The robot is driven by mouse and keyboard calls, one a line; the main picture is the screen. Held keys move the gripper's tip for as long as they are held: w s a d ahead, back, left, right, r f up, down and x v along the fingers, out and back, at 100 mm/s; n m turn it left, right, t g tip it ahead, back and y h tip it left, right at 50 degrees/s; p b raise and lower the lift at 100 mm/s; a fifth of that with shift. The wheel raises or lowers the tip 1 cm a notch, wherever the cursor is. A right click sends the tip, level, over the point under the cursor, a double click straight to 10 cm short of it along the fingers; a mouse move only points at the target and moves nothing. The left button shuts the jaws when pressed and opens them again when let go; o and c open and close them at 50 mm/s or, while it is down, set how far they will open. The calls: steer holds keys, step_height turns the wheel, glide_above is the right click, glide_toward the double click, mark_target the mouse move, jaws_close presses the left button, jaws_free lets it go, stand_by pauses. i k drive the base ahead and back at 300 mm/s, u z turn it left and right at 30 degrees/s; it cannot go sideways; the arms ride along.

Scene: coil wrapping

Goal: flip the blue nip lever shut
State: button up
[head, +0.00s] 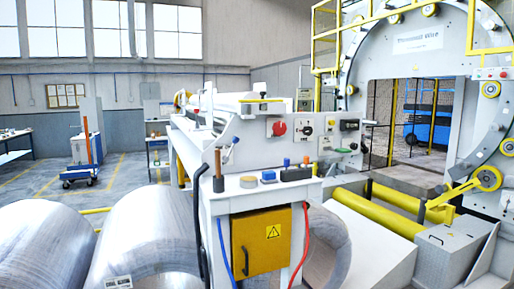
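A small lever with a blue tip (236,140) stands tilted on the left part of the white machine's side, above the shelf. A small blue-topped knob (286,162) also stands on the dark box on the shelf. I cannot tell for sure which of these is the nip lever, and both are too small to tell whether they are open or shut. My gripper is not in view.
The shelf (244,194) also holds a blue block (268,176) and an upright brown-handled rod (218,168). A yellow cabinet (262,242) is below. Large metal coils (150,235) lie front left. A ring wrapper (349,60) and yellow rollers (378,211) stand right.

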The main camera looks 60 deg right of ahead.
mark_target(236, 140)
steer(key=z, duration=1.8)
steer(key=i, duration=0.5)
steer(key=u, duration=1.95)
steer(key=k, duration=0.65)
steer(key=z, duration=0.8)
